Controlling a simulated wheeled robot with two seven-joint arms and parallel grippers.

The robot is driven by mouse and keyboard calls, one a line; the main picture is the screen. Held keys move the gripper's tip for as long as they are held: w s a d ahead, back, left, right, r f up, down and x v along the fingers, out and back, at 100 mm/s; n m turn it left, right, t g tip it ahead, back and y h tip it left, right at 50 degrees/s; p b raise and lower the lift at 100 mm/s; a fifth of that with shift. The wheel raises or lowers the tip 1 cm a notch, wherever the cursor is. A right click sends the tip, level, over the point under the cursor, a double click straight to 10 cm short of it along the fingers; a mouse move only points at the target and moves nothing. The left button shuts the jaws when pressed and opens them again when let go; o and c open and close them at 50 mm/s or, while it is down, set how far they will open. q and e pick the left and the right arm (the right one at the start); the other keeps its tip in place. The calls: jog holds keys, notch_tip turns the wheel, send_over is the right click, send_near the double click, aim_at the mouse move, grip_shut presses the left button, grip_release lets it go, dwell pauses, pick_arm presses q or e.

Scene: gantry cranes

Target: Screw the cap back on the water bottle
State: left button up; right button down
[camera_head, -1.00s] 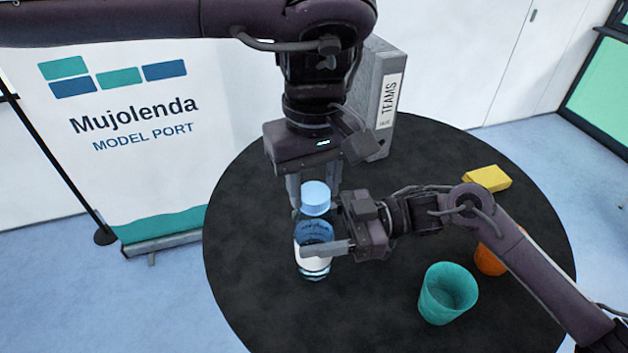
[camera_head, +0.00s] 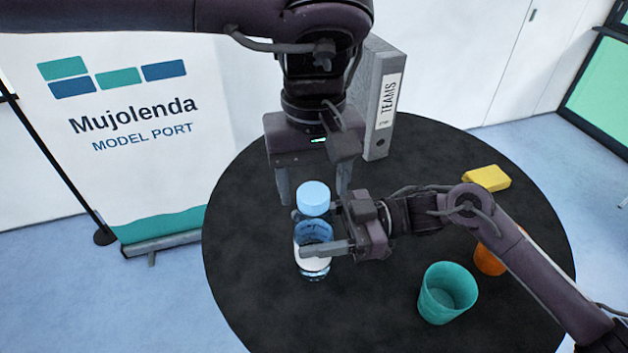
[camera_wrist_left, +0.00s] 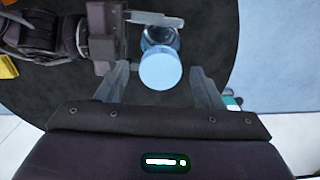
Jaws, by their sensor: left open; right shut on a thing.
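The water bottle (camera_head: 313,265) stands upright on the round dark table, clear with a white label. The light blue cap (camera_head: 313,197) sits at the top of the bottle; I cannot tell how tightly. My right gripper (camera_head: 326,247) is shut on the bottle's body from the right. My left gripper (camera_head: 314,196) points down with its fingers spread wide, behind and around the cap level. In the left wrist view the cap (camera_wrist_left: 160,68) lies between the open fingers (camera_wrist_left: 160,85), with a gap on each side, and hides much of the bottle.
A teal cup (camera_head: 447,293) and an orange cup (camera_head: 489,261) stand at the right of the table (camera_head: 250,230). A yellow block (camera_head: 487,178) lies at the right edge. A grey binder (camera_head: 384,105) stands at the back. The table's left side is clear.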

pick_arm(q)
notch_tip(320, 180, up, 4)
jog(key=shift+s+r, duration=0.1)
jog(key=shift+c, duration=0.3)
